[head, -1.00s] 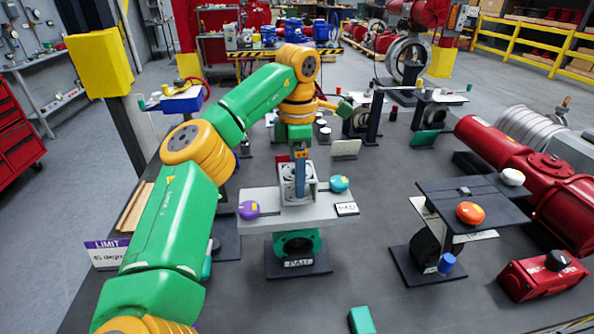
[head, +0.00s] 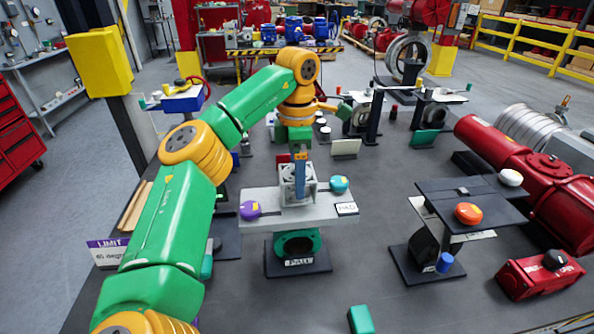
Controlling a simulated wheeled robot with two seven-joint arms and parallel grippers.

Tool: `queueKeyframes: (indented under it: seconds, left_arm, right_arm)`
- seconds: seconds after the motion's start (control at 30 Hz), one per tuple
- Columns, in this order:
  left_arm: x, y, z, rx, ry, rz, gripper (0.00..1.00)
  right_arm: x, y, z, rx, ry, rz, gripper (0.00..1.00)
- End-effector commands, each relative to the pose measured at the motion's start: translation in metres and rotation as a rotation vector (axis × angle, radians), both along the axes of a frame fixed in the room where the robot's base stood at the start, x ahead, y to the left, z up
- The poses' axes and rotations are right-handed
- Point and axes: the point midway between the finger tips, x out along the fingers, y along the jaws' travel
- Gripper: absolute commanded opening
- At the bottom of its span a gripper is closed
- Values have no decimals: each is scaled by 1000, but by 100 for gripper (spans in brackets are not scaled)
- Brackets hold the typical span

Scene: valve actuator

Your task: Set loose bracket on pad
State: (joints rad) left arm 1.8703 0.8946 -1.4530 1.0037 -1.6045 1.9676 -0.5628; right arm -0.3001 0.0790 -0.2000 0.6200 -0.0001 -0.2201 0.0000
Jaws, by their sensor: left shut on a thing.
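The loose bracket, a grey metal open-sided piece (head: 309,187), is upright over the middle of a light grey plate (head: 266,199). A white label at the plate's right edge seems to read PAD. My left gripper (head: 300,189) points straight down at the bracket, its blue finger in front of it, and is shut on it. The gripper hides part of the bracket. The bracket's bottom looks level with the plate's top, but I cannot tell whether it touches. My right gripper is not in view.
A purple knob (head: 249,209) and a teal knob (head: 340,184) flank the bracket on the plate. A dark stand with an orange knob (head: 468,213) is to the right. Red valve bodies (head: 497,143) lie farther right. The dark table front is mostly clear.

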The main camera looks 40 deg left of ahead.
Motion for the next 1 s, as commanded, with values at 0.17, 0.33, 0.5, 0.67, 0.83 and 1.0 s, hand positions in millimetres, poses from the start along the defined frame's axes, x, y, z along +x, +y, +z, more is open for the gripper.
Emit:
queueKeyframes:
  seconds: [0.17,0.33,0.5,0.67,0.83,1.0]
  left_arm:
    - [0,0,1,0,-2,1,0]
    - [0,0,1,0,-2,0,0]
    - [0,0,1,0,-1,0,0]
    - [0,0,2,-1,-1,0,0]
    - [1,0,1,0,-2,0,0]
    - [1,0,1,0,-2,0,0]
  right_arm:
    - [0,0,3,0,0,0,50]
    - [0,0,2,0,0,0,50]
    - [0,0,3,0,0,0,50]
    - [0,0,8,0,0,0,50]
    - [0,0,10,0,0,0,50]
    - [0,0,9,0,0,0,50]
